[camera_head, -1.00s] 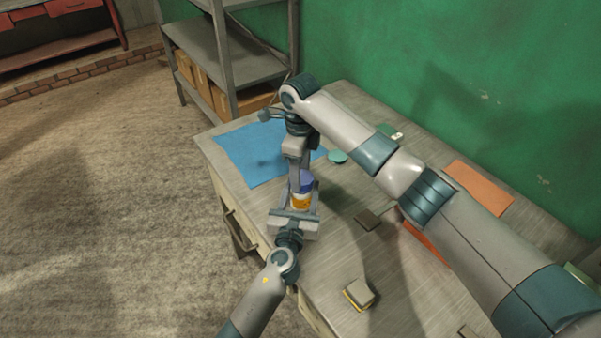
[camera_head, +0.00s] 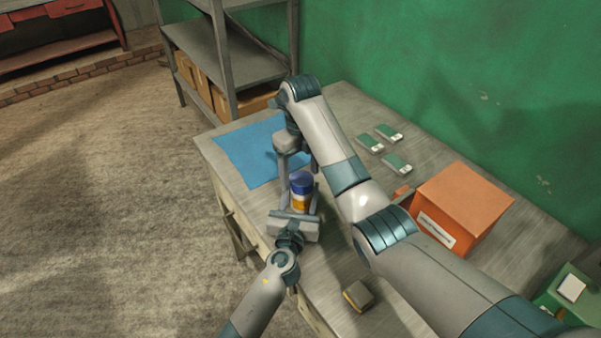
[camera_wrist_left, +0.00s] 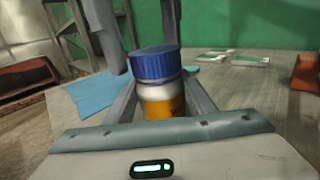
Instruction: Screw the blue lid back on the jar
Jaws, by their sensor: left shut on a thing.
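The jar (camera_head: 300,203) stands upright at the table's near left part, white above and orange-yellow below. The blue lid (camera_head: 302,183) sits on its top; how tightly it is screwed cannot be seen. In the left wrist view the lid (camera_wrist_left: 155,65) covers the mouth of the jar (camera_wrist_left: 160,98). My left gripper (camera_head: 299,208) is shut on the jar body from the near side. My right gripper (camera_head: 297,168) reaches down by the lid with its fingers apart. In the left wrist view these fingers (camera_wrist_left: 143,50) stand beside and behind the lid, with a gap between them.
A blue mat (camera_head: 248,153) lies at the far left of the table. Several green-and-white cards (camera_head: 388,132) and an orange box (camera_head: 465,205) are at the right. A small dark-topped block (camera_head: 357,296) lies near the front edge. My right arm crosses above the table.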

